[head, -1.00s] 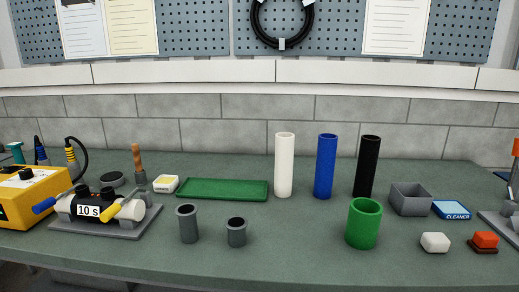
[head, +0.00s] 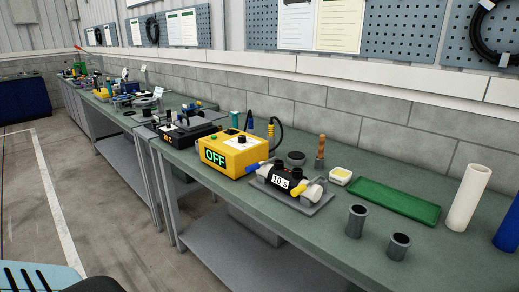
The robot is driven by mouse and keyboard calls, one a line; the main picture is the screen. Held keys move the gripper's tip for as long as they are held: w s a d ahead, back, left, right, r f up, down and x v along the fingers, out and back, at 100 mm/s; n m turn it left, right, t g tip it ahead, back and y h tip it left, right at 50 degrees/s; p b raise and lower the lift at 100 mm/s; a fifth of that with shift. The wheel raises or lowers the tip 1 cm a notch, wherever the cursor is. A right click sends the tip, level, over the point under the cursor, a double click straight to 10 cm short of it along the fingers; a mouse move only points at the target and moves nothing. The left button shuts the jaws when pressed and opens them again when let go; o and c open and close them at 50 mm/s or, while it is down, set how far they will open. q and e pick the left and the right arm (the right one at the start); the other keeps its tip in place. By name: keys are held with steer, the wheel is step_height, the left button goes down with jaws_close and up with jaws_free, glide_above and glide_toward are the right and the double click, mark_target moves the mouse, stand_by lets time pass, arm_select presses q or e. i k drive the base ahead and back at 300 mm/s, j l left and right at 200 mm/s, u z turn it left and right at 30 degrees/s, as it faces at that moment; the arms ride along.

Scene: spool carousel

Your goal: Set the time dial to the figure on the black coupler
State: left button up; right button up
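The black coupler (head: 272,178) sits in a grey clamp fixture on the bench, with a white pipe end on its right. Its white label (head: 281,181) reads "10 S". Left of it stands the yellow control box (head: 234,156), whose front display (head: 215,156) reads "OFF". A dark knob on a white plate (head: 241,140) is on its sloped top; I take it as the time dial, but its figures are too small to read. A green button (head: 214,138) is beside it.
The grey-green bench (head: 335,214) also bears a green tray (head: 394,199), two grey cups (head: 356,220), a white pipe (head: 467,198) and a wooden-handled brush (head: 321,149). Further benches with equipment run back left. The floor (head: 95,205) in front is clear.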

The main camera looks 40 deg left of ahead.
mark_target(242, 138)
steer(key=u, duration=1.3)
